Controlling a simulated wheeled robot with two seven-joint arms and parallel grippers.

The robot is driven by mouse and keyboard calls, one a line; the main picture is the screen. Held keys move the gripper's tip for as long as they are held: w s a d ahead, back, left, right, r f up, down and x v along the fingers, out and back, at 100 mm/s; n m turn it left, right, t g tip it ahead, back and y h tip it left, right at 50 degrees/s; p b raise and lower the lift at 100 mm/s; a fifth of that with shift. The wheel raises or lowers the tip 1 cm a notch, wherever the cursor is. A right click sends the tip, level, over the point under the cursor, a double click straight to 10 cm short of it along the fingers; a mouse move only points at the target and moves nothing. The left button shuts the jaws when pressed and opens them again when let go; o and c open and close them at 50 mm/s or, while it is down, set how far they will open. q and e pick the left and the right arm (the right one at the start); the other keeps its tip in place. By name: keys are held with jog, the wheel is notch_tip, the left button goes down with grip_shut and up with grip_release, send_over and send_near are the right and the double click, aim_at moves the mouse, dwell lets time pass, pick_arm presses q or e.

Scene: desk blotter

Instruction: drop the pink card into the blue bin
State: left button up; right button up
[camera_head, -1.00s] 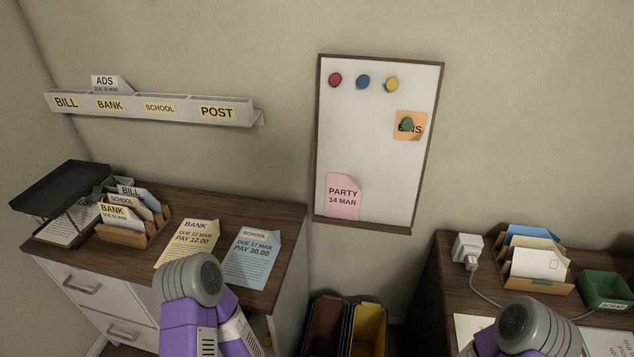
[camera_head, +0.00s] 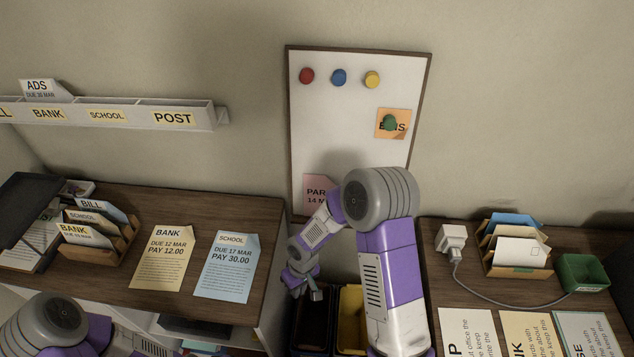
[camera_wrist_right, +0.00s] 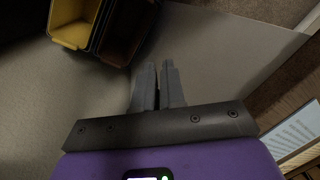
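The pink card (camera_head: 315,183) reads PARTY and rests at the lower left of the whiteboard (camera_head: 350,130). My right arm hides much of it in the head view. My right gripper (camera_head: 316,291) is low in front of the wall, below the card and near the floor bins. In the right wrist view its fingers (camera_wrist_right: 159,80) are close together with nothing visible between them. A yellow bin (camera_head: 351,318) and a dark brown bin (camera_head: 313,325) stand side by side; the yellow bin (camera_wrist_right: 73,22) also shows in the wrist view. I see no blue bin. My left gripper is out of view.
The left cabinet top (camera_head: 195,210) carries a letter sorter (camera_head: 120,240), a BANK letter (camera_head: 163,262) and a SCHOOL letter (camera_head: 228,268). Bins stand in the gap between.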

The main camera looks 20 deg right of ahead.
jog(key=w+d+r+n+h+p, duration=0.1)
jog(key=w+d+r+h+p, duration=0.15)
jog(key=r, duration=0.55)
jog(key=w+d+r+h+p, duration=0.1)
jog(key=w+d+r, duration=0.25)
jog(key=r, duration=0.35)
jog(key=t+h+p, duration=0.2)
jog(key=h+p, duration=0.1)
jog(key=h, duration=0.2)
send_near(334, 183)
jog(key=d+f, duration=0.1)
jog(key=shift+m+y, duration=0.25)
jog(key=shift+m, duration=0.15)
jog(key=x, duration=0.2)
jog(key=b+x, duration=0.1)
jog(key=x, duration=0.4)
jog(key=shift+s+d+f+b, duration=0.25)
jog(key=shift+b, duration=0.1)
jog(key=shift+r, duration=0.1)
grip_shut()
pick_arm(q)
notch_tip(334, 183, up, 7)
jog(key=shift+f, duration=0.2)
